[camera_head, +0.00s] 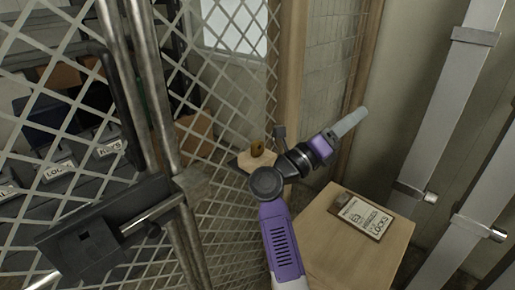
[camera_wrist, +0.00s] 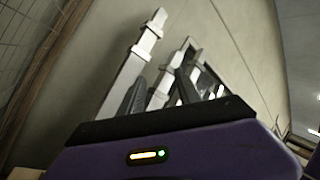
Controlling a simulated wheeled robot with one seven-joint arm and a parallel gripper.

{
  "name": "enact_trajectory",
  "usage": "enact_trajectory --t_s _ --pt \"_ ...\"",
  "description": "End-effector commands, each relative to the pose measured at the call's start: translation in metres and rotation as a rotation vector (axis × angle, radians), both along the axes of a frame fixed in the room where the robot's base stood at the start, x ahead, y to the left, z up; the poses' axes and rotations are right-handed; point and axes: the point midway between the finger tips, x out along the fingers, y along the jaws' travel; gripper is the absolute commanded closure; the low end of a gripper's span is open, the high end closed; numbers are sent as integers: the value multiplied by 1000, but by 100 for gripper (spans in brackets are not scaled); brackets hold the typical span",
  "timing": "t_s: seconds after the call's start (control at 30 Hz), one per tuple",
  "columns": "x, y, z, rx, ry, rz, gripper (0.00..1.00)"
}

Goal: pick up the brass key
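I cannot make out a brass key for certain in either view. A small brass-coloured piece (camera_head: 257,148) stands on a pale ledge behind the wire mesh in the head view; it is too small to tell what it is. My gripper (camera_head: 352,121) is raised above the wooden box, pointing up and right towards the wall, away from that piece. In the wrist view my gripper (camera_wrist: 160,88) shows two dark fingers apart with nothing held between them.
A wooden box (camera_head: 333,262) bears a clipboard sign (camera_head: 364,216) and a small dark item. A mesh door (camera_head: 80,190) with a lock case (camera_head: 105,235) fills the left. Labelled bins (camera_head: 55,168) sit behind it. Metal posts (camera_head: 445,130) line the right wall.

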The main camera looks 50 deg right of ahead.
Motion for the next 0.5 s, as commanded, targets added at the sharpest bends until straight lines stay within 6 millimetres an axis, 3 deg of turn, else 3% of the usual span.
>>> enact_trajectory --t_s 0.13,0.27,0.37,0.5 --pt "16 -16 -11 215 -246 -38 60" --pt "39 -17 -28 418 -444 -65 60" --pt "64 -8 -40 584 -587 -82 60" --pt "107 20 -50 836 -767 -97 60"
